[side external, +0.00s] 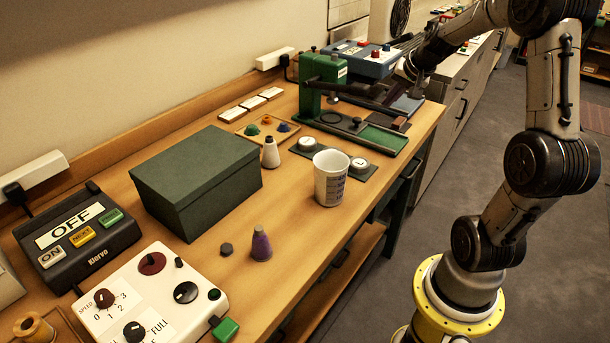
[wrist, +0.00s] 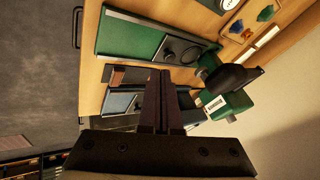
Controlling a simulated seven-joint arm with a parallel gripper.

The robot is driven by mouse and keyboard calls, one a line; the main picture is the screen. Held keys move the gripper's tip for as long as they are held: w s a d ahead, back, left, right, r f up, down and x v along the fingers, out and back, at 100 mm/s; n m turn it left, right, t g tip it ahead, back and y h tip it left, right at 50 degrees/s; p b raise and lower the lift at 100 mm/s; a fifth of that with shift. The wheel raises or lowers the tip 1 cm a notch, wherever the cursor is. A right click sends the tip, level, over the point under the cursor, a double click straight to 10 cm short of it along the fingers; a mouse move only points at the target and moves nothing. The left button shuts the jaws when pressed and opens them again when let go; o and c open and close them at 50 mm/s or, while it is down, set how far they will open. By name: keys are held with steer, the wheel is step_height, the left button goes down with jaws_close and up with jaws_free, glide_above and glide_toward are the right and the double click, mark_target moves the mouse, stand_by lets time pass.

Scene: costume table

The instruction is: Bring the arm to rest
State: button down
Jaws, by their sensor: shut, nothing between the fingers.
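My gripper (wrist: 160,76) is shut and empty, its two dark fingers side by side in the wrist view. In the side external view my arm reaches over the far right end of the table (side external: 300,245), near the green press-like machine (side external: 318,75). That machine also shows in the wrist view (wrist: 225,106), to the right of the fingers. The fingers appear above the table end; I cannot tell their exact height or whether they touch anything.
A dark green box (side external: 197,170), a white printed cup (side external: 330,178), a grey cone (side external: 270,153) and a purple cone (side external: 260,244) stand on the table. A black OFF panel (side external: 77,240) and a white knob panel (side external: 150,297) are at the near left. A blue box (side external: 368,58) is beyond the machine.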

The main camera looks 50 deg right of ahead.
steer(key=s+a+r+n+y, duration=0.1)
steer(key=a+r+n, duration=0.25)
steer(key=a, duration=0.75)
steer(key=s+a+r+n+y, duration=0.15)
steer(key=a+n, duration=0.25)
steer(key=a, duration=0.6)
steer(key=s+a+f+n, duration=0.1)
steer(key=s+a+n, duration=0.5)
steer(key=s+a, duration=0.4)
steer(key=s, duration=0.3)
steer(key=shift+a+f+n, duration=0.15)
steer(key=shift+f+n, duration=0.05)
steer(key=shift+n, duration=0.15)
